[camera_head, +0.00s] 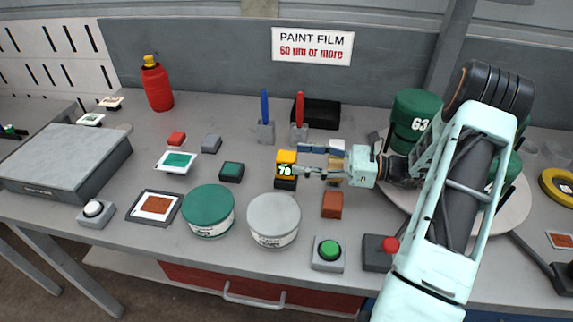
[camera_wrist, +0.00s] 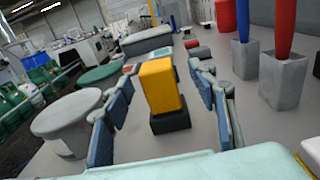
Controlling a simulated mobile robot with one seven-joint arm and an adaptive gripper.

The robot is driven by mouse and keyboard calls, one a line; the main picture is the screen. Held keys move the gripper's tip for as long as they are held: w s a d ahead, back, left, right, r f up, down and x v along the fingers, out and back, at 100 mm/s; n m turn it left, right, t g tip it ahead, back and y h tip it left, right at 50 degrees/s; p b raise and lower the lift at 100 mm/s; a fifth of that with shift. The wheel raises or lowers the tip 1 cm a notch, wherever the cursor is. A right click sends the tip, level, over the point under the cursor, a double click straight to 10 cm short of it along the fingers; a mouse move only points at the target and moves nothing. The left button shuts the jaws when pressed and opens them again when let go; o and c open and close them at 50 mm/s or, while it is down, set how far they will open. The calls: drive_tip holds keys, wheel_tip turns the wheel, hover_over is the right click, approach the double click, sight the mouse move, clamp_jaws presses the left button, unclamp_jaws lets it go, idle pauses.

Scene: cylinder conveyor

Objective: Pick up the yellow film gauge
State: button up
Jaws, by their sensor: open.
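The yellow film gauge (camera_head: 285,163) stands upright in a small black holder (camera_head: 285,184) near the middle of the bench. It has a dark display reading 70. In the wrist view the gauge (camera_wrist: 160,86) rises from its black holder (camera_wrist: 170,120), its plain yellow side facing me. My gripper (camera_head: 312,160) comes in from the right. Its fingers are spread apart, and in the wrist view the open blue-padded fingers (camera_wrist: 160,105) lie to the left and right of the gauge. I cannot tell whether either finger touches it.
Grey (camera_head: 273,220) and green (camera_head: 208,211) tins stand in front. Blue (camera_head: 264,107) and red (camera_head: 299,108) upright tools in grey blocks stand behind. A brown block (camera_head: 332,204) and green button (camera_head: 329,252) lie front right. Green numbered cylinders (camera_head: 411,115) stand right.

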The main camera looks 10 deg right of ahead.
sight(296, 157)
drive_tip(key=x, duration=0.4)
drive_tip(key=shift+s+a+r, duration=0.15)
drive_tip(key=shift+a+r, duration=0.1)
drive_tip(key=shift+a, duration=0.3)
drive_tip(key=c, duration=1.4)
drive_tip(key=shift+r, duration=0.1)
drive_tip(key=shift+c, duration=0.2)
